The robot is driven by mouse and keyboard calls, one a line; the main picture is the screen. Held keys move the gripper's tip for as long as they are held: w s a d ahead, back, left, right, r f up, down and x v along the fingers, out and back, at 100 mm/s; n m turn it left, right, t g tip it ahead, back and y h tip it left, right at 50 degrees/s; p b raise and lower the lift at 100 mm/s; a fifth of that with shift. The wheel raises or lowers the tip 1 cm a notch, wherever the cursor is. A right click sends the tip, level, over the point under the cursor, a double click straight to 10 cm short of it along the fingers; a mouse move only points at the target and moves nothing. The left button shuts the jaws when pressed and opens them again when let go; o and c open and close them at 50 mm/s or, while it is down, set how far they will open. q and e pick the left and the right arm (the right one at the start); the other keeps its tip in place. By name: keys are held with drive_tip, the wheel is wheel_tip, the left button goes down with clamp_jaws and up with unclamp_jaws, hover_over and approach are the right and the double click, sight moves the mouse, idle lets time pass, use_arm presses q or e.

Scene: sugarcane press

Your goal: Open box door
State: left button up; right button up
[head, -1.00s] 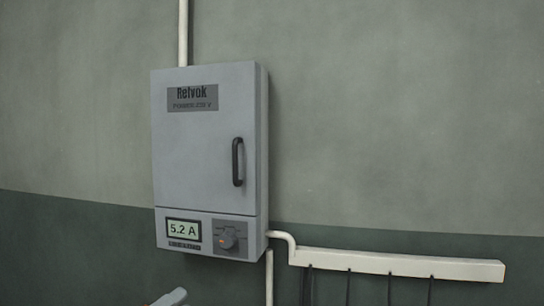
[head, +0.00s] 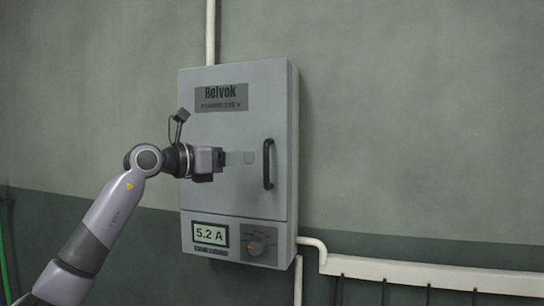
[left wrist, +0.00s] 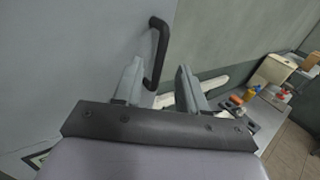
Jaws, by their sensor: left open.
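The grey electrical box (head: 235,185) hangs on the wall in the head view. Its door is shut and has a black vertical handle (head: 268,163) near its right edge. My left gripper (head: 240,158) is open in front of the door, just left of the handle. In the left wrist view, the handle (left wrist: 157,52) stands beyond the two spread fingers of the gripper (left wrist: 158,83). The handle overlaps the left finger in this picture; I cannot tell whether they touch. My right gripper is not in view.
A pale pipe runs to a cable rail (head: 430,274) at the lower right. The left wrist view shows a bench with small items (left wrist: 262,100) at the right.

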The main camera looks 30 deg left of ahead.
sight(261, 156)
use_arm(q)
drive_tip(key=shift+p+x, duration=1)
drive_tip(key=shift+x, duration=2.2)
drive_tip(key=shift+s, duration=0.1)
clamp_jaws()
